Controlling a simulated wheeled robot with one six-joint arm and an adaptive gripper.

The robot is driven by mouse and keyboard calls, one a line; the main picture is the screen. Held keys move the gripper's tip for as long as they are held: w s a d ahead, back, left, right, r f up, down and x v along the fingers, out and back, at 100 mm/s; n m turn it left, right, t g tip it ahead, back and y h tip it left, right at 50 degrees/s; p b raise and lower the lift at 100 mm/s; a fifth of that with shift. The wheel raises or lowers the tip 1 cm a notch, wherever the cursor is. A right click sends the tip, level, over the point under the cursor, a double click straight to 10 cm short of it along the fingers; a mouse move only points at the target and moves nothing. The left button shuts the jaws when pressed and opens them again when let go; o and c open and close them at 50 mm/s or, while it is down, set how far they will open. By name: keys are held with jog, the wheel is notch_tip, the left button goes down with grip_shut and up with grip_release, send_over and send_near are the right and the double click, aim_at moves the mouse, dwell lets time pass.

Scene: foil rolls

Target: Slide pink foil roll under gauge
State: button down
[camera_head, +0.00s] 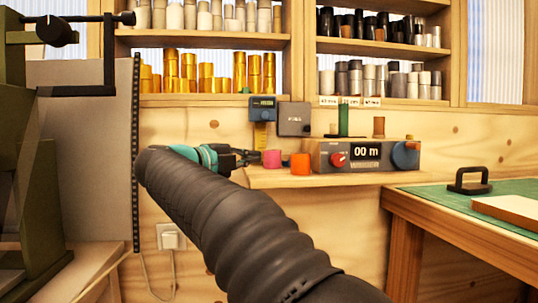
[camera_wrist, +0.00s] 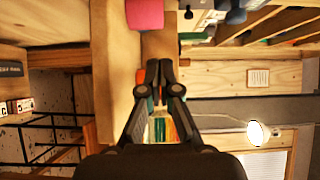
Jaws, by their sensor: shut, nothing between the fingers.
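The pink foil roll (camera_head: 272,158) stands on a narrow wooden ledge (camera_head: 330,178), just left of an orange roll (camera_head: 300,164). In the wrist view the pink roll (camera_wrist: 145,14) shows at the top edge, partly cut off. A dark blue gauge (camera_head: 262,107) with a yellow scale below it is fixed to the wall above and slightly left of the pink roll. My gripper (camera_head: 255,157) is just left of the pink roll. In the wrist view its fingers (camera_wrist: 159,66) are together and empty, apart from the roll. The ledge under my gripper is partly hidden by my arm.
A control box (camera_head: 365,153) reading "00 m", with a red knob, stands right of the orange roll. Shelves of foil rolls are above. A green-topped bench (camera_head: 465,200) is at right, a green machine (camera_head: 40,200) at left.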

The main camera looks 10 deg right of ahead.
aim_at(271, 157)
jog(key=x, duration=0.9)
jog(key=shift+w+d, duration=0.25)
jog(key=shift+d, duration=0.1)
jog(key=shift+p, duration=0.3)
